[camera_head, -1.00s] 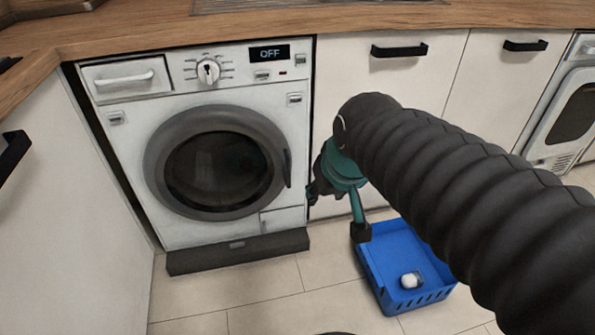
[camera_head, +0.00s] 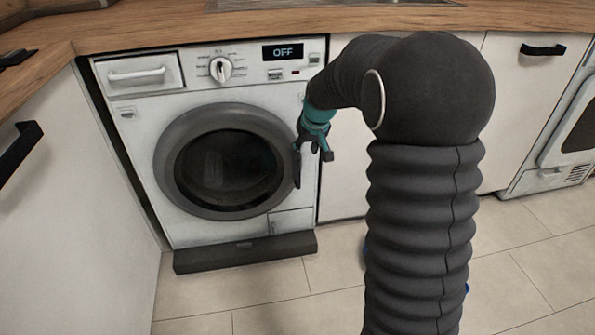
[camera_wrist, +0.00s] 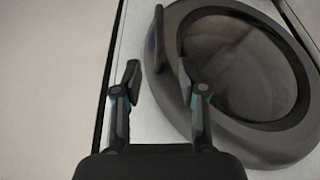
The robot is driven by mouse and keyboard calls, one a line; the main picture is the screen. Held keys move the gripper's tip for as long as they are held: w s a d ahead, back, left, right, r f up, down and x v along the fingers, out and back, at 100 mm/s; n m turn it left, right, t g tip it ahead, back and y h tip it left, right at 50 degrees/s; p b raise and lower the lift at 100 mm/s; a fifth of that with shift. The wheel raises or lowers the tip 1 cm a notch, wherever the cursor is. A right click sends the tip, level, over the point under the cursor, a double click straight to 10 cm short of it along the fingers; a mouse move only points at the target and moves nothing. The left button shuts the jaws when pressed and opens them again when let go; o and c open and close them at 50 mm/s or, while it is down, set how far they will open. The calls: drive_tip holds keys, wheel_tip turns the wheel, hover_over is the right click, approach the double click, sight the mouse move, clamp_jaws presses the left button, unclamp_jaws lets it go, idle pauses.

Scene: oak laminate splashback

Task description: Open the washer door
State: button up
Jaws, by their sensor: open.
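The white washer (camera_head: 140,130) stands at the left with its round door (camera_head: 168,165) shut; the door has a dark grey ring and dark glass. The dark upright door handle (camera_head: 297,170) sits on the ring's right side, partly beside my gripper (camera_head: 312,142). In the wrist view the handle (camera_wrist: 155,40) rises just beyond the gap between the fingertips. My gripper (camera_wrist: 158,76) is open and empty, one finger to each side of the handle's line. The door ring (camera_wrist: 255,145) fills the right of that view. I cannot tell whether a finger touches the handle.
A dark plinth flap (camera_head: 245,252) juts out below the washer. A white cabinet (camera_head: 70,200) with a black handle (camera_head: 20,150) stands close at the left. My arm hides most of a blue crate (camera_head: 467,289). Tiled floor in front is clear.

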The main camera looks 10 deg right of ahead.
sight(300, 169)
drive_tip(key=x, duration=1.4)
drive_tip(key=shift+s, duration=0.1)
clamp_jaws()
